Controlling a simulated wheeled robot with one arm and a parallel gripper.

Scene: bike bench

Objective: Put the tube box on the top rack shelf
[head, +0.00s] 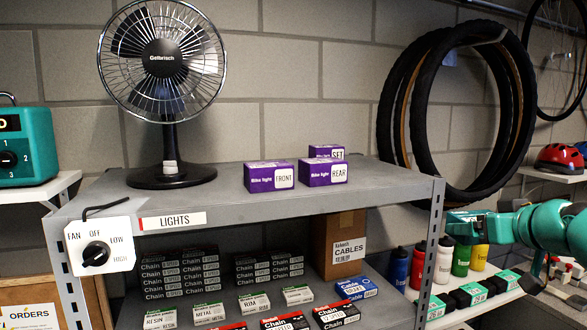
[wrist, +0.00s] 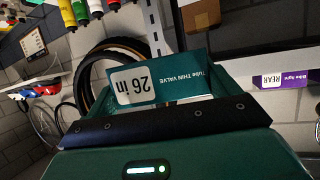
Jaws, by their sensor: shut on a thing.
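My gripper (head: 466,222) is just right of the metal rack's right front post in the head view. In the wrist view, my gripper (wrist: 168,104) is shut on a teal tube box (wrist: 185,76). The box carries a white "26 in" label and "Tube THIN VALVE" text, upside down in that view. In the head view I cannot clearly tell the box from my gripper. The top rack shelf (head: 385,182) is grey metal. Its right part is bare.
Purple bike light boxes (head: 323,172) stand mid-shelf, and a black fan (head: 170,172) stands at its left. A switch box (head: 99,247) hangs on the left front corner. Tyres (head: 392,110) hang on the wall behind. Bottles (head: 461,258) stand on a lower shelf at right.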

